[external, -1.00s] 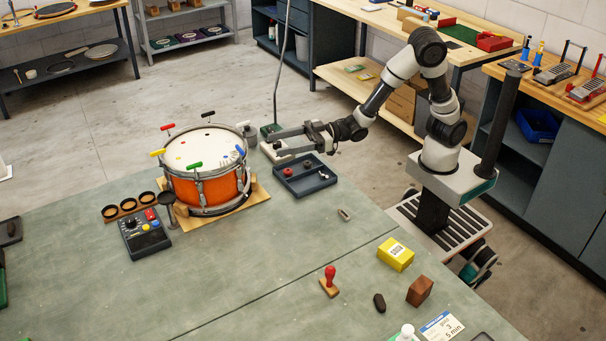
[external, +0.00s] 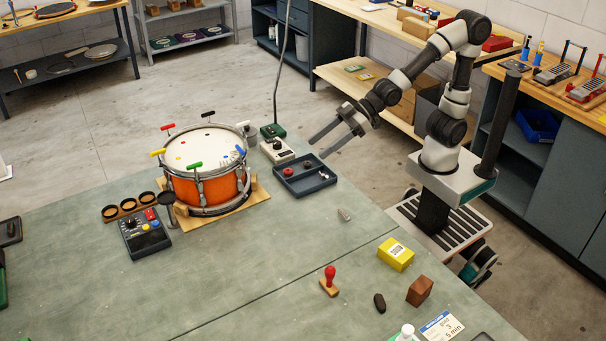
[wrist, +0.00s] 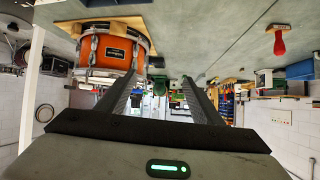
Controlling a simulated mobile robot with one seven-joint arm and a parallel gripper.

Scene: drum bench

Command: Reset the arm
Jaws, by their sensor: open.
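My gripper (external: 318,147) is open and empty. It hangs in the air above and behind the small dark tray (external: 318,186), apart from everything on the bench. In the wrist view its two long dark fingers (wrist: 158,100) stand apart with nothing between them, and the scene appears upside down. My arm is bent, with its elbow high at the right. The orange drum (external: 207,187) stands upright on a wooden board left of the gripper; it also shows in the wrist view (wrist: 108,52).
The dark tray holds a few small parts. A white box with a dark knob (external: 277,151) stands beside it. On the bench lie a control box (external: 145,236), a yellow box (external: 395,254), a red-handled stamp (external: 330,280) and a brown block (external: 420,291). The bench middle is clear.

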